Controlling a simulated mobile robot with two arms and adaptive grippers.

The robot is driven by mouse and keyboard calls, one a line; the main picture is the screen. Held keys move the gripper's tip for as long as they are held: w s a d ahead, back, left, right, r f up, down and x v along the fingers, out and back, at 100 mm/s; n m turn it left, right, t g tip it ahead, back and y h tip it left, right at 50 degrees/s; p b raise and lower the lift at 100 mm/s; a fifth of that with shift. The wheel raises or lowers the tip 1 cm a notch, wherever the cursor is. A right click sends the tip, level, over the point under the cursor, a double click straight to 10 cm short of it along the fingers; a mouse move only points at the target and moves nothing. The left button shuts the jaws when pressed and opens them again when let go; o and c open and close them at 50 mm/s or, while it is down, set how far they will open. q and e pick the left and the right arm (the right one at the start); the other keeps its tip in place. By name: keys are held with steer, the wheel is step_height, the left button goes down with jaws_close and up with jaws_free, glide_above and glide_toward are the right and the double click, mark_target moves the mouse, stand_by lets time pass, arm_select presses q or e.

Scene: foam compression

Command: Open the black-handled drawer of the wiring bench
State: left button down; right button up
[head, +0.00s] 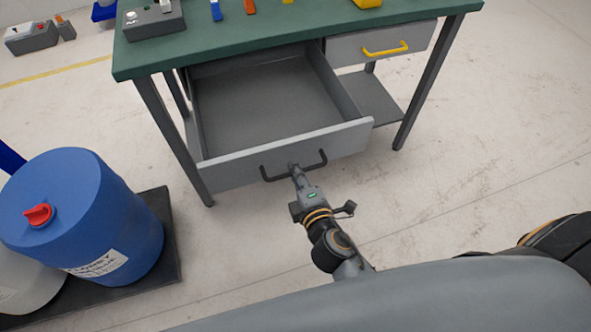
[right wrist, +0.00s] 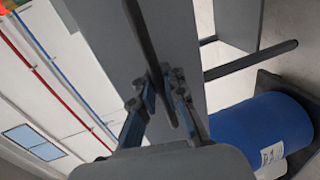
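The wiring bench (head: 300,38) has a green top and grey legs. Its black-handled drawer (head: 225,172) is pulled far out, and its empty grey inside shows from above. The black handle (head: 322,158) is a bar on the drawer front. My right gripper (head: 294,168) is at the middle of this handle. In the right wrist view, the fingers of my right gripper (right wrist: 165,88) stand on both sides of the dark handle bar (right wrist: 140,32), closed in around it. My left gripper is not in view.
A shut drawer with a yellow handle (head: 386,49) is on the bench's right side. A blue drum (head: 85,215) with a red cap stands on a dark pallet (head: 172,235) at the left. The floor right of the drawer is clear.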

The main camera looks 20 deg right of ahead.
steer(key=o, duration=0.4)
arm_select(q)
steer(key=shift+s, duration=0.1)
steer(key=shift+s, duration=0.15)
arm_select(e)
steer(key=v, duration=1.2)
